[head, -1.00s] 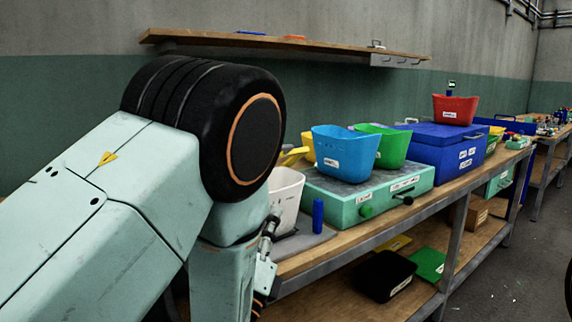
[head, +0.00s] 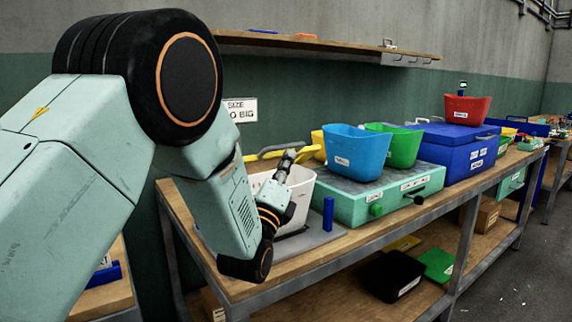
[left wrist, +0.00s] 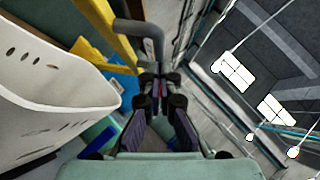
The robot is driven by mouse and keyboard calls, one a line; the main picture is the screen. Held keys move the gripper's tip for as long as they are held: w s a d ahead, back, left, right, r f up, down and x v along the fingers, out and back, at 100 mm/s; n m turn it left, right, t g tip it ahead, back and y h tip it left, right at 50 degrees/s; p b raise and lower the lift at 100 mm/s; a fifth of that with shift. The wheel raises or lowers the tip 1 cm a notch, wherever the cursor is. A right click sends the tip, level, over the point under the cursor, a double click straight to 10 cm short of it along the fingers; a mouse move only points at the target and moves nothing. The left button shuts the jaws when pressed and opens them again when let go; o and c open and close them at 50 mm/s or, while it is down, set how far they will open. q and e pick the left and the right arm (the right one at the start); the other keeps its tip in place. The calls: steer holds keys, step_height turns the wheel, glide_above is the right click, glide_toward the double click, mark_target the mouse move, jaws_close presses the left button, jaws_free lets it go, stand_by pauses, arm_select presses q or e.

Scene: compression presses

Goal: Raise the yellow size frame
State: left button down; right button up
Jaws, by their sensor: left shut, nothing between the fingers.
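The yellow size frame (head: 306,152) stands behind the white bin (head: 302,190) on the bench, with a grey bar-like handle (head: 268,153) at its top. Most of the frame is hidden by my arm and the bin. In the left wrist view its yellow bars (left wrist: 98,22) run along the upper left, and the grey handle (left wrist: 150,32) bends down to just beyond my fingertips. My left gripper (head: 287,160) is shut and empty, above the white bin and close to the handle. Whether it touches the handle I cannot tell. My right gripper is out of view.
The white bin also shows close on the left of the left wrist view (left wrist: 48,105). Blue (head: 356,152) and green (head: 401,146) bins sit on a teal press (head: 352,202) to the right. A shelf (head: 330,44) hangs above.

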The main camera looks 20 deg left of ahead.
arm_select(q)
steer(key=shift+r, duration=0.1)
stand_by(0.3)
steer(key=w+a+r+n+g+y+p, duration=0.1)
steer(key=r+p, duration=0.1)
steer(key=p, duration=0.1)
steer(key=w+a+r+n+p, duration=0.1)
steer(key=a+r+n+p, duration=0.1)
steer(key=r+p, duration=0.1)
steer(key=w+a+r+n+g+y+p, duration=0.1)
steer(key=r+p, duration=0.1)
steer(key=p, duration=0.2)
steer(key=shift+w+a+r+n+g+y+p, duration=0.1)
steer(key=shift+a+r+n+g+y+p, duration=0.05)
steer(key=shift+r+n+g+y+p, duration=0.2)
steer(key=w+a+r+n+g+p, duration=0.3)
steer(key=w+a+n+p, duration=0.1)
steer(key=p, duration=0.5)
steer(key=shift+w+a+r+p, duration=0.35)
steer(key=shift+w+a, duration=0.2)
steer(key=shift+a, duration=0.7)
steer(key=shift+g, duration=0.25)
